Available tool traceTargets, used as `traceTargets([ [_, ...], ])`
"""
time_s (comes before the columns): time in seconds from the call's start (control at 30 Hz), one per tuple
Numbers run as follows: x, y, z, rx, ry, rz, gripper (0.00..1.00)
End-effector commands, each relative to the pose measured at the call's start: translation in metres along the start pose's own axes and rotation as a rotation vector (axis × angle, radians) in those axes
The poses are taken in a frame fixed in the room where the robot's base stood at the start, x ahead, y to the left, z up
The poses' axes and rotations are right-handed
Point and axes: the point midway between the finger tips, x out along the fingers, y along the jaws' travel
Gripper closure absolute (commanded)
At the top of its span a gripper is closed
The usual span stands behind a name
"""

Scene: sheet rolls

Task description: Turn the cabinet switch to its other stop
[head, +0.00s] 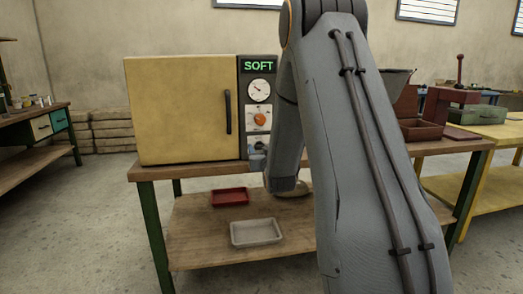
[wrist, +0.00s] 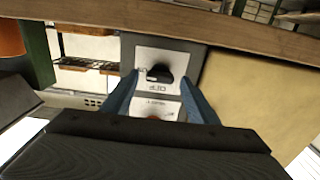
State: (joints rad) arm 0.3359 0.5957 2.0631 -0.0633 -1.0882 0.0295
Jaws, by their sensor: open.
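The cabinet (head: 180,110) has a yellow door and a dark control panel at its right. The black switch (wrist: 160,73) sits on a white, labelled plate low on the panel in the wrist view. In the head view, its plate (head: 258,140) is partly hidden by my gripper (head: 257,157) and arm. My gripper's blue fingers (wrist: 160,88) are open in the wrist view, one on each side of the switch plate. The switch appears between or just beyond the fingertips; contact cannot be told. An orange knob (head: 259,119) is above the switch.
The panel also has a green SOFT display (head: 258,66) and a dial (head: 260,90). The cabinet stands on a wooden bench (head: 160,171). A red tray (head: 230,197) and a pale tray (head: 256,233) lie on the lower shelf. A red machine (head: 425,105) stands at right.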

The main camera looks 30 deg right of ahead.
Motion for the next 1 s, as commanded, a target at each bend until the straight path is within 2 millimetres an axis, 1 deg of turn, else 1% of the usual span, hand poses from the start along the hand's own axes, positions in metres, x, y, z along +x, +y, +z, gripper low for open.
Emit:
traceTargets([
  [0.1,-0.0001,0.0,-0.0001,0.0,0.0,0.0,0.47],
  [0.27,-0.0002,0.0,-0.0002,0.0,0.0,0.0,0.74],
  [0.3,-0.0003,0.0,-0.0002,0.0,0.0,0.0,0.81],
  [0.33,-0.0003,0.0,-0.0003,0.0,0.0,0.0,0.86],
  [0.37,-0.0003,0.0,-0.0003,0.0,0.0,0.0,0.88],
  [0.67,-0.0003,-0.0003,-0.0003,-0.035,0.001,0.0,0.88],
  [0.87,-0.0002,-0.0009,-0.0003,-0.139,0.001,-0.001,0.88],
  [1.0,-0.0002,-0.0014,-0.0004,-0.252,0.002,-0.001,0.88],
])
